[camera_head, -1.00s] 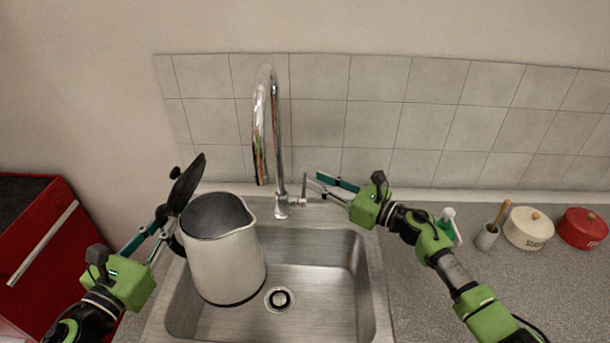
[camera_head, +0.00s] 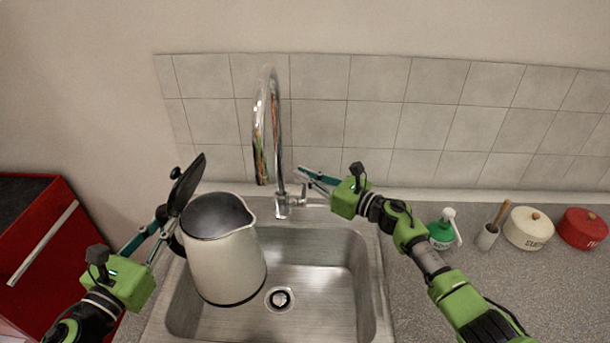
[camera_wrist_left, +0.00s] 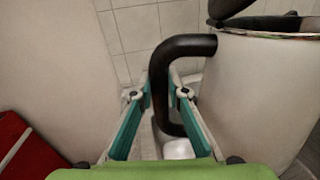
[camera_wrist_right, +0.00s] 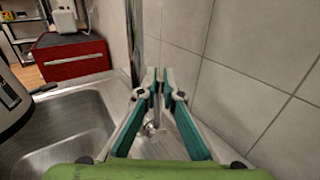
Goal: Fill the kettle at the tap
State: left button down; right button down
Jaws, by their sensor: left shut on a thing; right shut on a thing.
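The white kettle (camera_head: 228,265) stands upright in the left part of the sink, its dark lid (camera_head: 186,184) swung up. Its opening is just left of and below the chrome tap's (camera_head: 276,130) spout end. No water stream is discernible; the level inside cannot be told. My left gripper (camera_head: 166,216) is shut on the kettle's black handle (camera_wrist_left: 190,46), which shows between the fingers in the left wrist view. My right gripper (camera_head: 302,178) is shut on the tap's lever at the right of the tap base; the fingertips mostly hide the lever.
The steel sink (camera_head: 330,270) is empty right of the kettle, around its drain (camera_head: 279,299). A green soap bottle (camera_head: 442,232), a brush holder (camera_head: 487,237), a cream pot (camera_head: 528,229) and a red pot (camera_head: 582,229) stand on the right counter. A red cabinet (camera_head: 50,250) is at left.

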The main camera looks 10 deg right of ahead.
pick_arm(q)
jog(key=shift+r, duration=0.2)
pick_arm(e)
jog(key=shift+s, duration=0.1)
jog(key=shift+s+a+f+n+t+y, duration=0.25)
jog(key=shift+s+n+y, duration=0.3)
jog(key=shift+s+n, duration=0.4)
jog(key=shift+s+a+f+n+t+y, duration=0.15)
jog(key=shift+s+f+n+y, duration=0.15)
jog(key=shift+s+n+y, duration=0.6)
jog(key=shift+s+a+f+n+t+y, duration=0.1)
jog(key=shift+s+f+n+t+y, duration=0.3)
jog(key=shift+n, duration=0.85)
jog(key=shift+s+r, duration=0.1)
jog(key=shift+s, duration=0.05)
jog(key=c, duration=2.2)
grip_release()
jog(key=shift+d, duration=0.1)
jog(key=shift+v, duration=3.7)
